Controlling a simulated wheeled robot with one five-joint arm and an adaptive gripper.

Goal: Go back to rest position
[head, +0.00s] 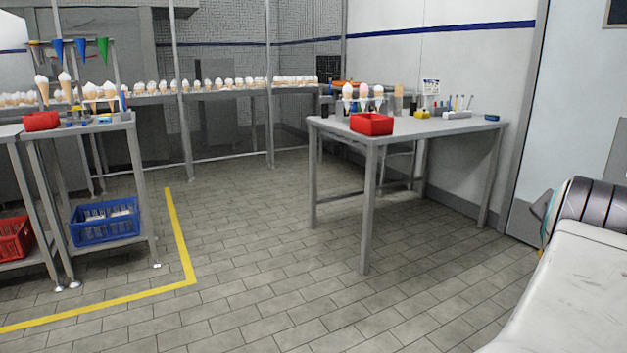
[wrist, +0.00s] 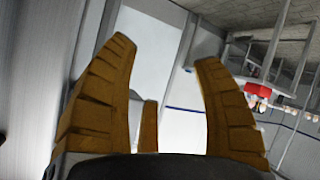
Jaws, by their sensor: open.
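My gripper (wrist: 165,75) shows in the wrist view with its yellow-brown ribbed fingers spread apart. It is open, and nothing is between the fingers. In the head view, part of my arm shows at the lower right, and the fingers are mostly out of sight there.
A grey table (head: 440,128) stands ahead with a red bin (head: 372,124) and a rack of cones (head: 363,98) on it. A workbench at left holds a blue crate (head: 104,222) on its lower shelf. A yellow line (head: 180,240) marks the floor. The middle tiled floor (head: 270,260) is clear.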

